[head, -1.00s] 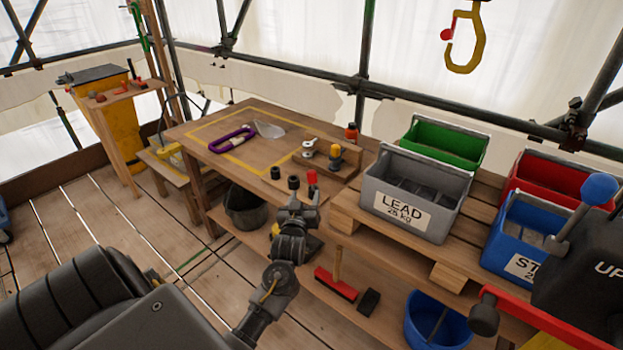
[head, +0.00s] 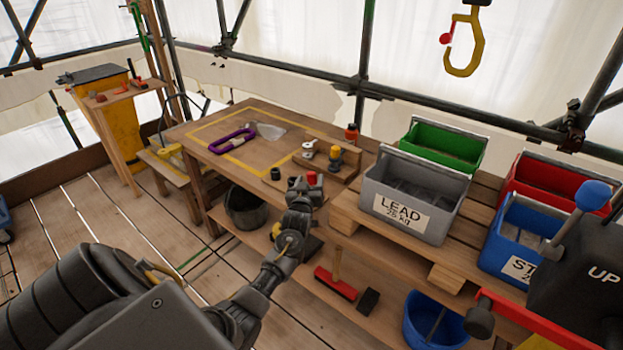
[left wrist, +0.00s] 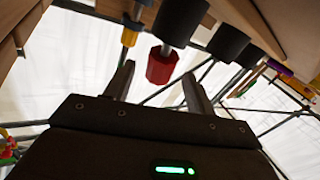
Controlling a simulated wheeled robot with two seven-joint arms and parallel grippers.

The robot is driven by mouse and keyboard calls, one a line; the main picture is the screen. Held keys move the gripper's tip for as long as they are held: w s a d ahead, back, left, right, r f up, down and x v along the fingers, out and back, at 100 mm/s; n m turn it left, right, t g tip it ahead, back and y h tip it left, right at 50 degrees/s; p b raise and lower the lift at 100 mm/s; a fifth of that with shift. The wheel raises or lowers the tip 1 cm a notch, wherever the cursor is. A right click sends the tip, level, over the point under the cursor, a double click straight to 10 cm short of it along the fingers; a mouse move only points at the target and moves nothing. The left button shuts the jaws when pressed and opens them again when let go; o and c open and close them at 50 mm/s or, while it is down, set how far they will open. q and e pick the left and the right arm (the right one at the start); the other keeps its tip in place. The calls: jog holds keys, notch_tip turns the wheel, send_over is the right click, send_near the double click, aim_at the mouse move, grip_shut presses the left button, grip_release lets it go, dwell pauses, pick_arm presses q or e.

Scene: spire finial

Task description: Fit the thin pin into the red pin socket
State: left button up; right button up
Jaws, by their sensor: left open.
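A red piece (head: 314,179) stands at the front right of the workbench, close to my left gripper (head: 303,183). In the left wrist view the red piece (left wrist: 161,68) sits on a short metal shaft from a black cylinder (left wrist: 180,18), between the open fingers of my left gripper (left wrist: 158,76). No grip on it shows. A yellow piece with a metal shaft (left wrist: 131,35) is beside it. I cannot tell which part is the thin pin or which is the red pin socket. My right gripper is out of view.
The workbench (head: 215,158) carries a purple shackle (head: 225,143), a trowel (head: 268,131), a black cylinder (head: 275,174) and a yellow-topped piece (head: 335,158). A grey LEAD crate (head: 405,215) stands right of it. A yellow hook (head: 463,60) hangs at upper right.

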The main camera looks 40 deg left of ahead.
pick_arm(q)
jog(key=shift+w+a, duration=0.25)
jog(key=shift+w, duration=0.15)
